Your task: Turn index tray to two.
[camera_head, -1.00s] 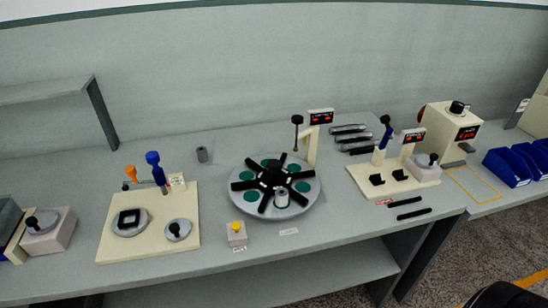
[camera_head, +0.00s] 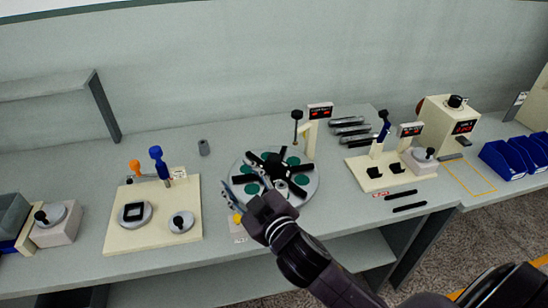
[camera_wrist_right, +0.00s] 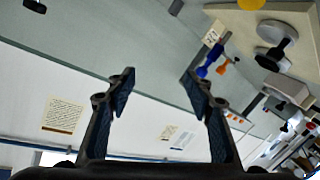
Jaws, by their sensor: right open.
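The index tray (camera_head: 309,190) is a round grey disc with green round spots and black spokes around a black hub. It lies on the bench in the middle of the head view. A small grey cylinder (camera_head: 281,188) stands at its front. My right gripper (camera_head: 241,177) is open and empty; its fingers reach over the tray's left front side and hide part of it. Whether they touch it cannot be told. In the right wrist view the open fingers (camera_wrist_right: 157,78) have nothing between them. My left gripper is not in view.
A box with a yellow button (camera_head: 238,218) is partly hidden beside my right gripper. A post with a red display (camera_head: 320,110) stands behind the tray. Left is a cream board (camera_head: 190,205) with blue and orange levers; right is another cream fixture board (camera_head: 365,185).

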